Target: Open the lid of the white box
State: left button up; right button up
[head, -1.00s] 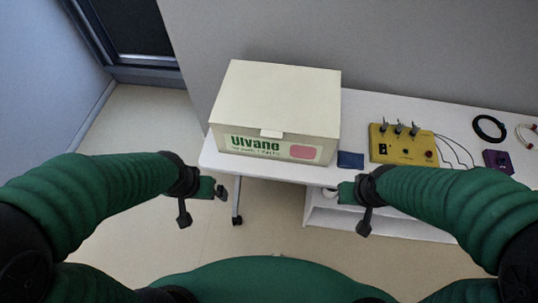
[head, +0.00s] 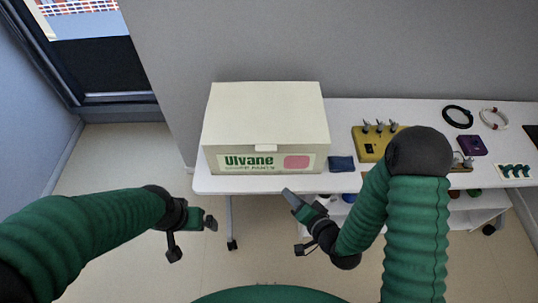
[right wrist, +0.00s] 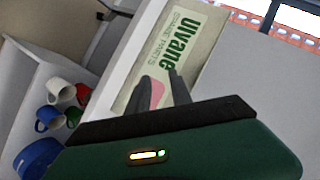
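The white box (head: 312,145) stands on the left end of the white table with its lid (head: 265,112) closed. A small tab (head: 265,148) sits at the lid's front edge, above the green "Ulvane" label and pink patch. My right gripper (head: 291,198) is in front of and below the box, apart from it. In the right wrist view its two fingers (right wrist: 162,88) stand apart with nothing between them, pointing at the box's label (right wrist: 178,45). My left gripper (head: 208,221) is lower left of the box, away from it; its finger gap is unclear.
On the table (head: 340,185), right of the box, are a dark blue pouch (head: 341,163) and a yellow device (head: 366,145), partly hidden by my right arm. A black cable coil (head: 458,116) and purple box (head: 471,145) lie farther right. Cups (right wrist: 58,90) stand on a lower shelf.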

notch_tip(320, 180, up, 2)
jog(key=s+a+m+t+y, duration=0.1)
jog(key=s+a+m+t, duration=0.1)
jog(key=m+t, duration=0.25)
jog(key=m+b, duration=0.3)
jog(key=b, duration=1.3)
send_near(263, 145)
jog(key=x, duration=0.6)
jog(key=shift+w+f+t, duration=0.15)
jog(key=shift+f+t, duration=0.15)
jog(key=shift+t, duration=0.05)
jog(key=shift+d, duration=0.2)
jog(key=shift+c, duration=0.6)
grip_shut()
pick_arm(q)
jog(key=s+x, duration=0.3)
jog(key=x, duration=1.2)
jog(key=shift+s+f, duration=0.2)
jog(key=shift+f, duration=0.4)
pick_arm(e)
jog(key=shift+a+f, duration=0.1)
jog(key=shift+a, duration=0.05)
